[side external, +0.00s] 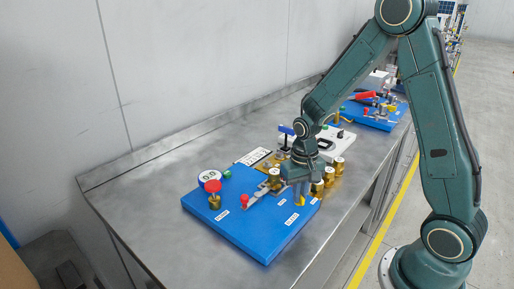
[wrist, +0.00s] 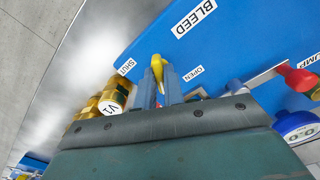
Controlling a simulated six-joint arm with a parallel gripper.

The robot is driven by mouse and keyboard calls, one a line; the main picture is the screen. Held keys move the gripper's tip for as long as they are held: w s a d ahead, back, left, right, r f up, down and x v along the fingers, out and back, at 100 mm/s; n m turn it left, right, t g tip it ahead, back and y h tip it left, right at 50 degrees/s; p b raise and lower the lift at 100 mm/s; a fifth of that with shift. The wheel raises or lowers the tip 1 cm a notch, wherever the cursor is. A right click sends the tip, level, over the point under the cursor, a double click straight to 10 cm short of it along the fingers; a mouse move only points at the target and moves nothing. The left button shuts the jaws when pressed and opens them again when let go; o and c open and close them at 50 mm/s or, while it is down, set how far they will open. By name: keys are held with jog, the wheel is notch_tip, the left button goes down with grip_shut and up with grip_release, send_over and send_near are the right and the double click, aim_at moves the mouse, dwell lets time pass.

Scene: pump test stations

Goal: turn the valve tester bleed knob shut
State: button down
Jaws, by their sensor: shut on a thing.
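The yellow bleed knob (wrist: 157,68) sits between my gripper's two fingers in the wrist view. My gripper (wrist: 158,78) is shut on it, pointing down at the blue board. The knob's visible end points toward the BLEED label (wrist: 195,17) side. The SHUT label (wrist: 125,67) is left of the knob and the OPEN label (wrist: 193,73) is right of it. In the side view my gripper (side external: 300,190) is over the right part of the blue board (side external: 258,237), with a little of the yellow knob (side external: 300,201) showing below. The knob's base is hidden.
Brass valves, one labelled V1 (wrist: 113,106), stand close beside my gripper. A red-topped brass part (side external: 213,190), a gauge (side external: 209,177) and a red-knobbed lever (side external: 244,200) are on the board's left. Another blue station (side external: 378,120) stands farther back. The bench front-left is bare.

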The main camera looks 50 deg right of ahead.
jog(key=m, duration=1.2)
dwell(0.4)
jog(key=c, duration=1.5)
grip_release()
notch_tip(320, 180, up, 14)
